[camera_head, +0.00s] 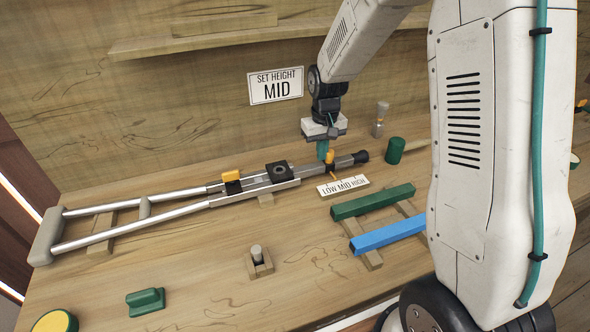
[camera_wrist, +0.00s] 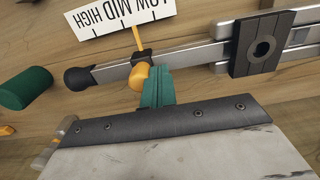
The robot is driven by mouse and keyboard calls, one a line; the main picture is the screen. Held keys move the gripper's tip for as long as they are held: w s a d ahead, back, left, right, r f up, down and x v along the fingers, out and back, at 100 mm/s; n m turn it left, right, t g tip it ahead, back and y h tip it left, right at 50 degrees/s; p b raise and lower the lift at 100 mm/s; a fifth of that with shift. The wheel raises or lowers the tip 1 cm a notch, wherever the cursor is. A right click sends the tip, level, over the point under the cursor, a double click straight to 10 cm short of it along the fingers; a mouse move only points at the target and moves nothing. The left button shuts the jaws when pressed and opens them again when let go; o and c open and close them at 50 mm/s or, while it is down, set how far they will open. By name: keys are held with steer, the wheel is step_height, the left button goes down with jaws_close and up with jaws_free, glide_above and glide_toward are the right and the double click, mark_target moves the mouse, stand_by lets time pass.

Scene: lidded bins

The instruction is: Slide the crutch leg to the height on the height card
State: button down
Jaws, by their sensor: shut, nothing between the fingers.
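The crutch (camera_head: 130,221) lies across the bench, its grey pad at the left and its black-tipped leg (camera_head: 344,161) at the right. An orange knob (camera_head: 330,156) on the leg carries a thin pointer at the scale strip (camera_head: 343,185) marked LOW, MID, HIGH. In the wrist view the pointer (camera_wrist: 137,40) stands near the LOW–MID part of the strip (camera_wrist: 112,16). The height card (camera_head: 275,86) on the wall reads MID. My gripper (camera_head: 322,152) is shut and empty, its green fingertips (camera_wrist: 157,86) beside the knob (camera_wrist: 140,76) on the crutch-body side; contact is unclear.
A dark clamp block (camera_head: 279,171) and an orange-topped clip (camera_head: 231,177) sit on the crutch body. A green cylinder (camera_head: 394,150) stands beyond the leg tip. Green (camera_head: 373,202) and blue (camera_head: 388,234) bars lie in front.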

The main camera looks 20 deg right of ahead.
steer(key=shift+d, duration=0.7)
steer(key=shift+a, duration=0.8)
step_height(320, 180, up, 7)
stand_by(0.5)
